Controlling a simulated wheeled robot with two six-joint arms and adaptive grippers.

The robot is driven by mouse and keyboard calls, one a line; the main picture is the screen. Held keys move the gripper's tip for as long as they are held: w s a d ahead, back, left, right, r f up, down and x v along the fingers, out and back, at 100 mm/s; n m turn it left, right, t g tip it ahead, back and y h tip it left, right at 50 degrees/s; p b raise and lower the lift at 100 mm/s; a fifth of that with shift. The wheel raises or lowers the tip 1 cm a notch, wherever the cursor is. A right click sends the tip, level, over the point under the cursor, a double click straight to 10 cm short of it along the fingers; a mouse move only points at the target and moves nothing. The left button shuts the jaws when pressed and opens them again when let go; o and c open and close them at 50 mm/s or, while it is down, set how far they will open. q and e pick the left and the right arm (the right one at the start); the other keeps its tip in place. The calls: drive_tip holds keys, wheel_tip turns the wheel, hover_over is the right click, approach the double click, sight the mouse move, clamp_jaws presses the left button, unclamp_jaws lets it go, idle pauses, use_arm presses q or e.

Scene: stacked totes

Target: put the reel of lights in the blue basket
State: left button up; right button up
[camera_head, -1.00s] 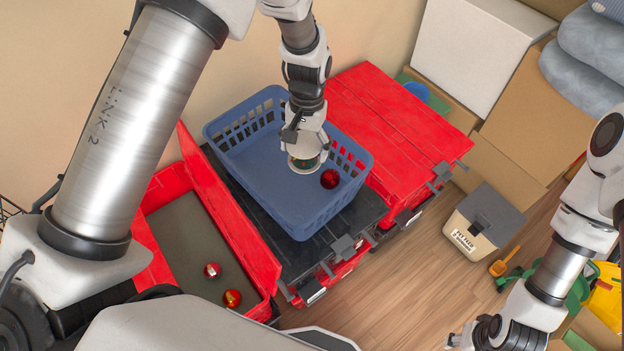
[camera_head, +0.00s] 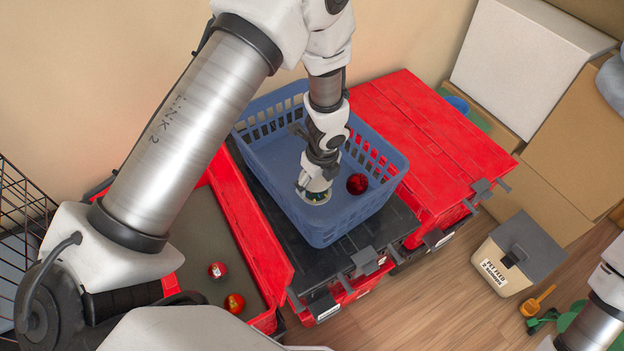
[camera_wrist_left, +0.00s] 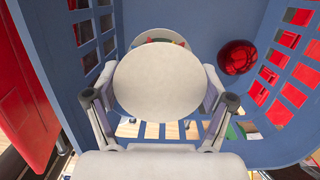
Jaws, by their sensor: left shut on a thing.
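The blue basket (camera_head: 345,222) stands on a dark lid between the red totes; its slotted walls also show in the left wrist view (camera_wrist_left: 225,18). My left gripper (camera_head: 318,181) reaches down inside the basket and is shut on the reel of lights (camera_head: 313,197). In the left wrist view the reel (camera_wrist_left: 158,82) shows a pale round face between my fingers (camera_wrist_left: 158,108), with bits of coloured lights behind it. I cannot tell whether the reel touches the basket floor. A dark red bauble (camera_head: 357,184) lies in the basket to the right of the reel. My right gripper is out of view.
An open red tote (camera_head: 235,215) at left holds two baubles (camera_head: 217,270) (camera_head: 234,303). A closed red tote (camera_head: 435,140) stands right of the basket. A pet feed bin (camera_head: 512,258) is on the floor at right. Cardboard boxes (camera_head: 570,150) stack at the back right. A wire rack (camera_head: 25,215) is at far left.

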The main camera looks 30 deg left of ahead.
use_arm(q)
wheel_tip(320, 180, down, 10)
drive_tip(key=b, duration=0.5)
drive_tip(key=shift+f+b, duration=0.15)
drive_tip(key=shift+b, duration=0.25)
drive_tip(key=shift+f, duration=0.1)
drive_tip(key=o, duration=1.2)
drive_tip(key=shift+o, duration=0.2)
drive_tip(key=r+p, duration=0.2)
drive_tip(key=r, duration=0.2)
drive_tip(key=d+r+p, duration=0.1)
drive_tip(key=r+p, duration=0.2)
drive_tip(key=r, duration=0.1)
drive_tip(key=r+p, duration=0.3)
drive_tip(key=r, duration=0.1)
drive_tip(key=shift+s+d+r, duration=0.15)
drive_tip(key=shift+s+d, duration=0.15)
drive_tip(key=shift+s, duration=0.1)
drive_tip(key=shift+r, duration=0.1)
